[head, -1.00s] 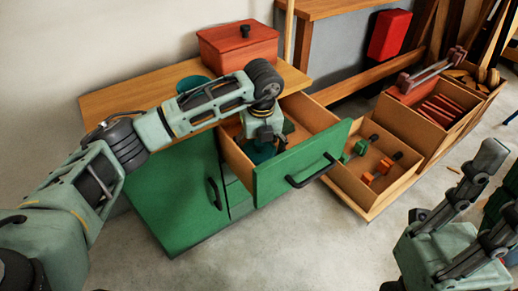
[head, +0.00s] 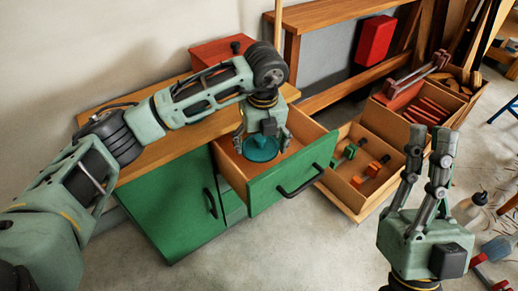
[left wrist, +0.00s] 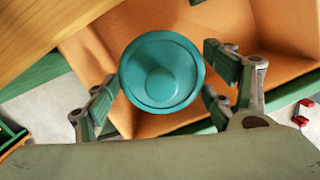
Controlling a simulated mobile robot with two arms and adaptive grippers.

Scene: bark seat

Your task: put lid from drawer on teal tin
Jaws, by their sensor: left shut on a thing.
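The teal lid (head: 261,150) is a round disc with a raised centre, over the open drawer (head: 262,187) of the green cabinet. My left gripper (head: 263,138) points down and is shut on the lid, with a finger on either side of it. The left wrist view shows the lid (left wrist: 161,72) between the two fingers, above the drawer's orange-brown floor. The teal tin is not visible now; my left arm covers much of the cabinet top where a teal rim showed earlier. My right gripper (head: 431,131) points up, fingers apart and empty, in front of the drawers at right.
A red box (head: 212,53) with a dark knob stands at the back of the wooden cabinet top (head: 178,152). Open wooden bins (head: 345,195) with orange and green tools lie right of the drawer. A bottle (head: 470,207) stands on the floor at right.

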